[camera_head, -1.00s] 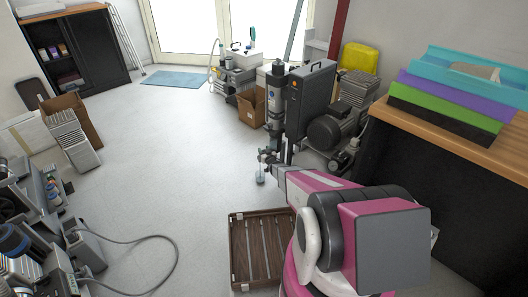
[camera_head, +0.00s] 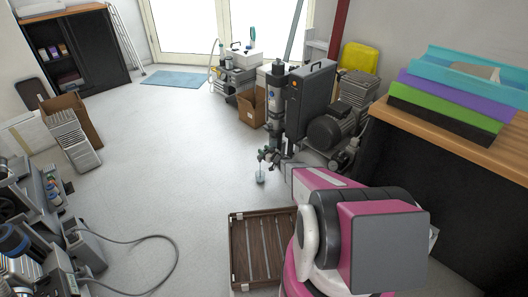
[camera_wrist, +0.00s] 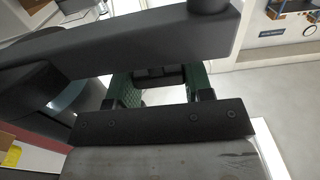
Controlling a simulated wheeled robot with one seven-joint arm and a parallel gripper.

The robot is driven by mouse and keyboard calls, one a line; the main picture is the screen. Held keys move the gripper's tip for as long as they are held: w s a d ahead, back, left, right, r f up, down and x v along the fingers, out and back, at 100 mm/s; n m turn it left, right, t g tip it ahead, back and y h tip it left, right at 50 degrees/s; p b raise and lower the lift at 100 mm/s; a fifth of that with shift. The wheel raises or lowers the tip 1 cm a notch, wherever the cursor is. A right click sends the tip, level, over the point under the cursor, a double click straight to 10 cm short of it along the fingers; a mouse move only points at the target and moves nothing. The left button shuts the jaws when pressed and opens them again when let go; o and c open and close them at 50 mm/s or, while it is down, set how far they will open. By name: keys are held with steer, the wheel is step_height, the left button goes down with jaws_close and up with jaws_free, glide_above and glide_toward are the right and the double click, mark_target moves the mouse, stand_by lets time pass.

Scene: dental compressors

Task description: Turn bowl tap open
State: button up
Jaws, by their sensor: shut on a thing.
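The compressor's upright grey column (camera_head: 275,108) stands beyond my arm in the head view. A small clear bowl (camera_head: 260,178) hangs low at its front left, near the fittings. My gripper (camera_head: 270,157) is at these fittings, just above the bowl, and is small and partly merged with them. In the wrist view my gripper (camera_wrist: 160,87) has dark jaws with green pads, shut on a dark part between them. I take this part to be the bowl tap (camera_wrist: 160,77); its turn angle cannot be made out.
A dark cabinet (camera_head: 310,98) and a motor pump (camera_head: 333,130) stand close behind and right of my gripper. A brown slatted case (camera_head: 240,248) lies open on the floor left of my arm. A workbench (camera_head: 455,118) is at right. The floor at left centre is clear.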

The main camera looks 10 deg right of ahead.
steer(key=o, duration=0.9)
steer(key=v, duration=1.1)
